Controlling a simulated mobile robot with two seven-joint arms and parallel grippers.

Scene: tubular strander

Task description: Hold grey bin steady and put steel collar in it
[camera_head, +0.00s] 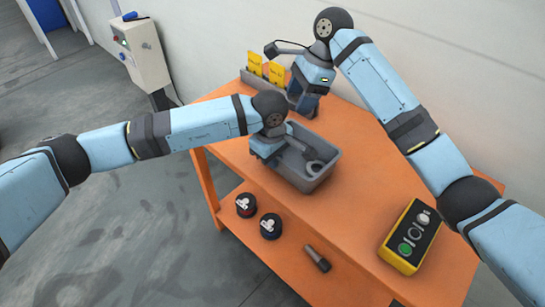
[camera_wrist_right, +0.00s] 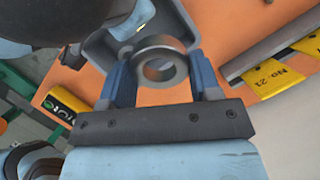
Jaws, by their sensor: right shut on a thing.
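The grey bin (camera_head: 326,180) stands on the orange table; part of it also shows in the right wrist view (camera_wrist_right: 95,45). My left gripper (camera_head: 282,150) is at the bin's left rim, its fingertips hard to make out, so I cannot tell whether they grip it. My right gripper (camera_head: 308,104) is above the back of the table, behind the bin. In the right wrist view it (camera_wrist_right: 158,82) is shut on the steel collar (camera_wrist_right: 158,48), a thick ring between its blue fingers. A grey, ring-like shape (camera_head: 314,168) shows inside the bin; I cannot tell what it is.
The orange table (camera_head: 360,215) has free room right of the bin. A grey rack with yellow cards (camera_head: 254,63) stands at the back. A yellow button box (camera_head: 411,238) is at the right. Two dark round items (camera_head: 258,215) and a dark cylinder (camera_head: 317,258) lie on the lower shelf.

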